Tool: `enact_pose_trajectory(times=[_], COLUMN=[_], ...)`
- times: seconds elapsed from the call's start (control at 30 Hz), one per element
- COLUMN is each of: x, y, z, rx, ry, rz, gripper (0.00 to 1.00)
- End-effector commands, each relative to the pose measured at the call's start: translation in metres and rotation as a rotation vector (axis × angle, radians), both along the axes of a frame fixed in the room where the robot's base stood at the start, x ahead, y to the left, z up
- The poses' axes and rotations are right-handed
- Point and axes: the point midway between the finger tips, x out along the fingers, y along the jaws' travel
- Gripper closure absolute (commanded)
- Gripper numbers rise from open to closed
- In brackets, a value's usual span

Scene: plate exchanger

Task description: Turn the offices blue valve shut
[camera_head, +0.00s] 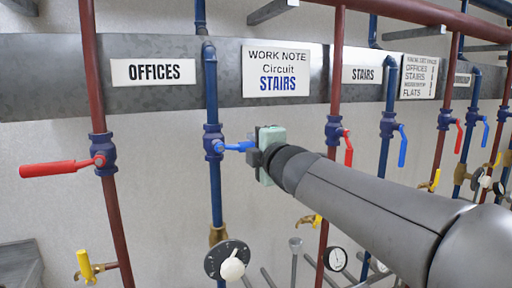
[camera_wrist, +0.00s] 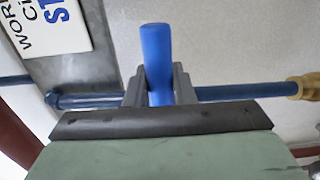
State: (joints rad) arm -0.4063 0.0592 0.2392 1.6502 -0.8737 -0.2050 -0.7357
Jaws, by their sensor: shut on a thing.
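The blue valve handle (camera_head: 238,146) belongs to the blue pipe just right of the OFFICES sign (camera_head: 153,71). Its valve body (camera_head: 212,142) sits on that upright pipe. The handle points right, roughly square to the pipe. My gripper (camera_head: 256,147) is at the handle's outer end, with its jaws around it. In the wrist view the blue handle (camera_wrist: 157,60) stands between the two grey fingers of my gripper (camera_wrist: 160,84), which close on it. The valve body is hidden in the wrist view.
Left of it, a red handle (camera_head: 48,169) sticks out from a red pipe. A work note (camera_head: 277,71) reads "Circuit STAIRS". Right of my gripper are the STAIRS sign (camera_head: 362,75), a red handle (camera_head: 348,149) and a blue handle (camera_head: 402,146). A round dial (camera_head: 227,260) sits below.

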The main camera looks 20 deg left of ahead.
Motion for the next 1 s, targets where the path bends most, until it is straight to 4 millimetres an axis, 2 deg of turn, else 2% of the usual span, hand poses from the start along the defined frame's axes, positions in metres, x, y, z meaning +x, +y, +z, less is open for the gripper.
enact_pose_trajectory(times=[0.27,0.3,0.37,0.73,0.87,1.0], x=[0.000,0.000,0.000,-0.005,-0.018,-0.040], y=[-0.001,0.000,0.000,-0.005,-0.019,-0.041], z=[0.004,0.004,0.004,0.003,0.003,0.005], rx=[0.001,0.001,0.000,0.000,0.000,0.000], ry=[-0.009,-0.009,-0.008,-0.006,-0.006,-0.007], rz=[0.000,0.000,0.000,0.000,0.000,-0.002], gripper=[1.00,0.69,0.55,0.55,0.55,0.55])
